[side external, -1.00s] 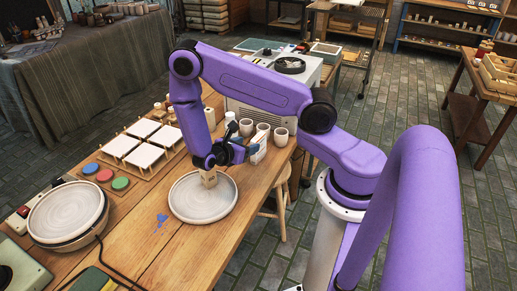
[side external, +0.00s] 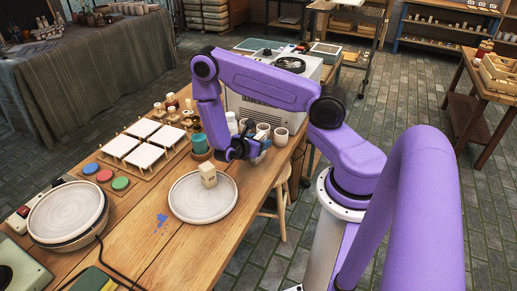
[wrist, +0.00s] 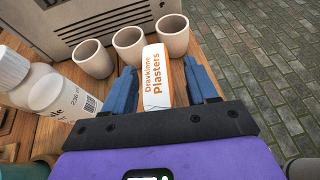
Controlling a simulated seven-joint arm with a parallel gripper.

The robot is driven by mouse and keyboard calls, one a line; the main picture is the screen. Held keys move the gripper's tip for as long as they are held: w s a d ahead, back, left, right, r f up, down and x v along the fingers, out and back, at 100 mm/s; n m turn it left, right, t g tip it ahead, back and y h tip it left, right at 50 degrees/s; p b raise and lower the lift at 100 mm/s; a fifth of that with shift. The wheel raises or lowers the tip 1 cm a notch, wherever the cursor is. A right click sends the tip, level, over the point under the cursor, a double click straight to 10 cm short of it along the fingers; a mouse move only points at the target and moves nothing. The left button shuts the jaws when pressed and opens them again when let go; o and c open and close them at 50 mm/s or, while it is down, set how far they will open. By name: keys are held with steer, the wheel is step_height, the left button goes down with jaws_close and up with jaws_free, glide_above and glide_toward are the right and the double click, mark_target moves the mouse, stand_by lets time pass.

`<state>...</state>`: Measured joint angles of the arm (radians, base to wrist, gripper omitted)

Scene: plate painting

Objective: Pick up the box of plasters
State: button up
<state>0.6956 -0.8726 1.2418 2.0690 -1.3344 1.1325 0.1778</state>
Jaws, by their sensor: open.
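The box of plasters (wrist: 154,76) is white with orange print reading "Plasters" and shows in the wrist view between my two blue fingers. My gripper (wrist: 160,80) is open, with one finger on each side of the box and a visible gap to each. In the side view my gripper (side external: 256,150) is low over the table, by the cups. There the box is mostly hidden by my gripper.
Three beige cups (wrist: 128,44) stand just beyond the box. White bottles (wrist: 50,92) stand close to the left finger. A round plate (side external: 190,205) with a wooden block (side external: 208,175) lies in front. The table's edge is near on the right.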

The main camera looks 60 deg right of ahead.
steer(key=c, duration=1)
steer(key=shift+r, duration=0.15)
steer(key=shift+r, duration=0.55)
steer(key=shift+s+a+r, duration=1.3)
steer(key=shift+s+r, duration=0.65)
steer(key=shift+s+a+r, duration=1.25)
steer(key=shift+s+r, duration=0.65)
steer(key=shift+s, duration=0.05)
steer(key=shift+s+a+r, duration=1.3)
steer(key=shift+s+r, duration=0.65)
